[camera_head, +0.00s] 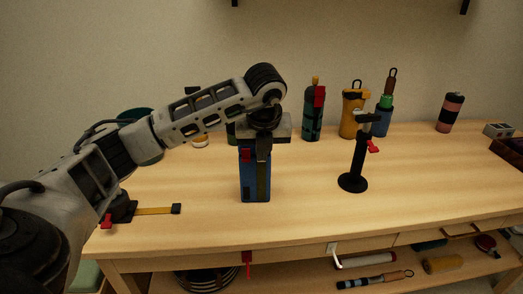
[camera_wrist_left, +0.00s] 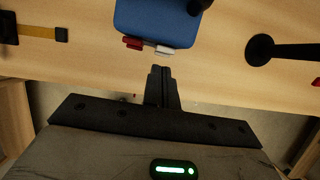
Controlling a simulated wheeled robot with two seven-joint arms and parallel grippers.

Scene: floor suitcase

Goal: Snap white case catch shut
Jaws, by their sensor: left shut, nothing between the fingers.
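A blue case (camera_head: 249,188) stands upright on the wooden table in the head view. It also shows from above in the wrist view (camera_wrist_left: 155,22). On its near edge are a red catch (camera_wrist_left: 131,43) and, to its right, a white catch (camera_wrist_left: 164,49), which sticks out from the edge. I cannot tell how far the white catch stands open. In the head view the red catch (camera_head: 246,154) shows, while my gripper covers the white one. My left gripper (camera_wrist_left: 160,70) is shut and empty, its tips just in front of the white catch with a small gap.
A black stand (camera_head: 356,165) is to the right of the case. A dark clamp with a yellow bar (camera_head: 152,210) lies at the left. Several bottles, including a yellow one (camera_head: 352,115), stand at the back. The table's front edge (camera_head: 320,246) is close below.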

